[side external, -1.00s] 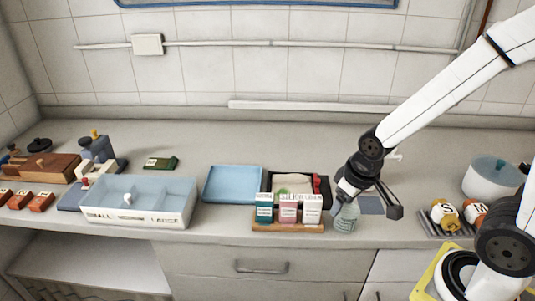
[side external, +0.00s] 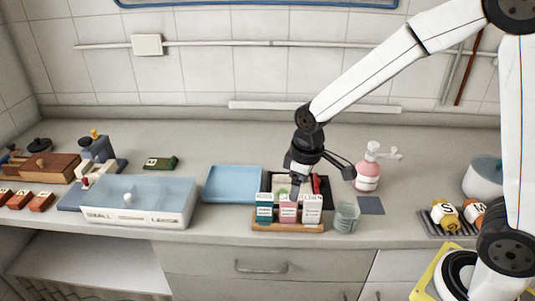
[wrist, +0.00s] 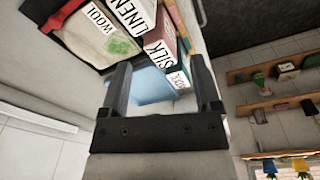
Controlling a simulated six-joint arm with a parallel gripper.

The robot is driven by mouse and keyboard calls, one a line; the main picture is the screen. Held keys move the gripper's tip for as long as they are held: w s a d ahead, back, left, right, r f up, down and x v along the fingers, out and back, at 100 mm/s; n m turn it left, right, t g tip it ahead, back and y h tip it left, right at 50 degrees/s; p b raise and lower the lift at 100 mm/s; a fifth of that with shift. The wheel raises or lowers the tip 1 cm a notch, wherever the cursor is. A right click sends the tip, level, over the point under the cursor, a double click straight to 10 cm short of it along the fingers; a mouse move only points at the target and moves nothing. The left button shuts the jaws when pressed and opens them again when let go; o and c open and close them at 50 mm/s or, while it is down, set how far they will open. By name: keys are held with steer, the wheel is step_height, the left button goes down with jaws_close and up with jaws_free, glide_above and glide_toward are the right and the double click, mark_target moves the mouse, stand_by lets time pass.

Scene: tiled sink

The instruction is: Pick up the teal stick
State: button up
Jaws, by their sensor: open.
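The teal stick (side external: 264,210) stands upright at the left end of a wooden tray (side external: 288,227) in the side view, beside a pink one (side external: 288,211) and a white one (side external: 312,211). Each has a white label. In the wrist view a teal piece (wrist: 184,72) lies near the right finger, next to a reddish one with a "SILK" label (wrist: 158,50). My gripper (side external: 322,183) is open and empty, above and behind the right part of the tray. Its two dark fingers also show in the wrist view (wrist: 160,66), reaching toward the labelled pieces without clear contact.
A dark box (side external: 325,187) with cloth-like contents stands behind the tray, partly hidden. A blue tray (side external: 233,184) is to its left, a glass jar (side external: 346,218) to its right. A pink pump bottle (side external: 368,175) stands behind the jar.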

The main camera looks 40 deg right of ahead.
mark_target(265, 196)
steer(key=w+a+n, duration=0.1)
steer(key=w, duration=0.1)
steer(key=w+a+n, duration=0.1)
steer(key=w+a, duration=0.1)
steer(key=w+a+n+g, duration=0.1)
steer(key=w+n, duration=0.1)
steer(key=shift+w+a+r, duration=0.15)
steer(key=shift+w+a, duration=0.1)
steer(key=shift+a, duration=0.15)
steer(key=shift+f, duration=3.95)
jaws_close()
